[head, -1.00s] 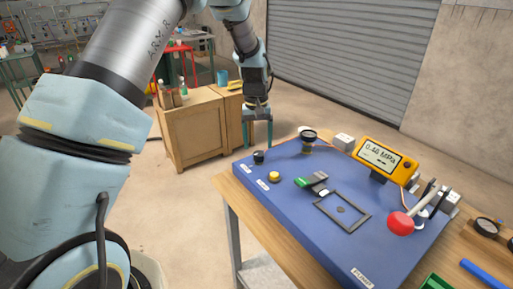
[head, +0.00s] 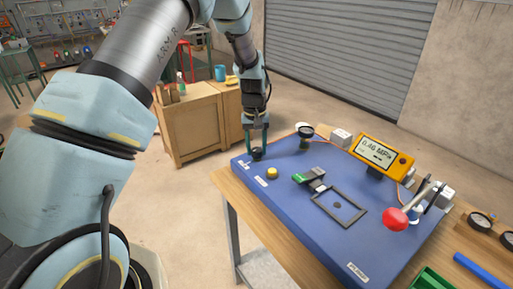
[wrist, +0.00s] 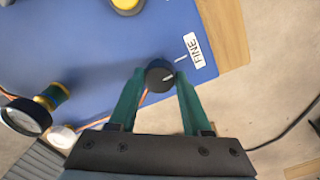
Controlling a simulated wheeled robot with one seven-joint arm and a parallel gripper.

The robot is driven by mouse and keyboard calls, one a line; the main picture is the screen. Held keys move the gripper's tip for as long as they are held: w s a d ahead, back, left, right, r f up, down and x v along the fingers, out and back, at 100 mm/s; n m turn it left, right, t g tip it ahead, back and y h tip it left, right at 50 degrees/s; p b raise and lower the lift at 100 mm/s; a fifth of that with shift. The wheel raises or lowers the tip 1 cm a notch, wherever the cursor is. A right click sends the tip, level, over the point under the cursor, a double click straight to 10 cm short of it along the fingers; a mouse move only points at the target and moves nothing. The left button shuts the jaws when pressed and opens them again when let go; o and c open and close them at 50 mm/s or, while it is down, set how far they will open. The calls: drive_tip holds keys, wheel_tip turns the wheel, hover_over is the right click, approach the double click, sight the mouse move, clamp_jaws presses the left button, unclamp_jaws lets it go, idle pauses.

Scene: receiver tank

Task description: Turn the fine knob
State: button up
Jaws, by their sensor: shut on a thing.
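The fine knob (wrist: 158,77) is a small black round knob with a white pointer line, on the blue panel (wrist: 60,45) beside a white label reading FINE (wrist: 196,50). In the head view the knob (head: 257,154) sits at the panel's far left corner. My gripper (head: 257,148) is down at that corner with its fingers around the knob. In the wrist view the two green fingers of my gripper (wrist: 160,82) are shut on the knob from both sides. The yellow display (head: 383,155) reads about 0.46 MPa.
A yellow button (head: 272,173) sits close to the knob. A small gauge (head: 305,134) stands on the panel's far edge. A red-ended lever (head: 397,219) rises at the right. A wooden cabinet (head: 190,122) stands on the floor behind the table.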

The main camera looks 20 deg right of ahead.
clamp_jaws()
drive_tip(key=shift+m, duration=0.3)
drive_tip(key=m+b, duration=0.2)
drive_tip(key=m, duration=0.2)
drive_tip(key=shift+f+m, duration=0.1)
drive_tip(key=shift+m, duration=0.2)
drive_tip(key=m+b, duration=0.1)
drive_tip(key=m, duration=0.5)
drive_tip(key=shift+w, duration=0.1)
drive_tip(key=m, duration=0.6)
drive_tip(key=shift+m+y, duration=0.3)
drive_tip(key=shift+m, duration=0.1)
drive_tip(key=m+p, duration=0.1)
drive_tip(key=m, duration=0.5)
drive_tip(key=shift+d+m+p, duration=0.1)
drive_tip(key=shift+m+p, duration=0.2)
drive_tip(key=shift+p, duration=0.05)
